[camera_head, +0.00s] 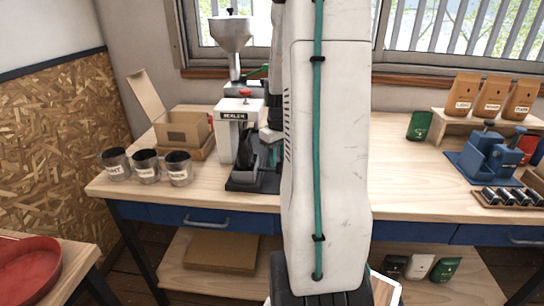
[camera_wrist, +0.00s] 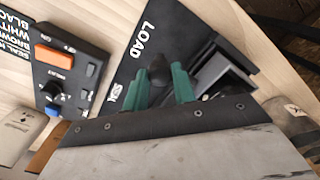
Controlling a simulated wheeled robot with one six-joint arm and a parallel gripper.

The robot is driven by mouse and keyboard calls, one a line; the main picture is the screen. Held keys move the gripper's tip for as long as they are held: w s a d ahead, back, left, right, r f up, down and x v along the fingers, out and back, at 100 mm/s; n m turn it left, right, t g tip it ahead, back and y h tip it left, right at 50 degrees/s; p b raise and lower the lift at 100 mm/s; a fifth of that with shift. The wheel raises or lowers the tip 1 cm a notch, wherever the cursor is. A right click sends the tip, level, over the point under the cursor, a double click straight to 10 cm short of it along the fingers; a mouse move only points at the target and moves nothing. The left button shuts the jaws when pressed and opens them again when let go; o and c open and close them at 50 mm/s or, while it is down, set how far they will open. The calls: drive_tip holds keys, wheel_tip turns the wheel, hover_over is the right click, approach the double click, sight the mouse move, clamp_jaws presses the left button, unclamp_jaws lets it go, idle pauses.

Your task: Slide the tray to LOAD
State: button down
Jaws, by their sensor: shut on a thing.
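In the wrist view, my gripper (camera_wrist: 160,82) has its two teal fingers on either side of a dark round knob (camera_wrist: 160,68), shut on it. The knob seems to belong to the tray, whose dark grey body (camera_wrist: 226,74) shows partly to the right of the fingers. A black plate (camera_wrist: 138,52) lies under them, with LOAD in white letters near its upper edge. A second white marking by the left finger is partly cut off. My gripper's body covers the lower part of the plate.
A black control box (camera_wrist: 66,75) with an orange switch and blue button is left of the plate.

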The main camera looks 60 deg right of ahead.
drive_tip(key=shift+s+a+f, duration=0.1)
drive_tip(key=shift+s+a, duration=0.1)
drive_tip(key=c, duration=1.1)
unclamp_jaws()
drive_tip(key=shift+r, duration=0.2)
drive_tip(key=shift+r, duration=0.35)
wheel_tip(320, 180, up, 7)
drive_tip(key=shift+f, duration=0.1)
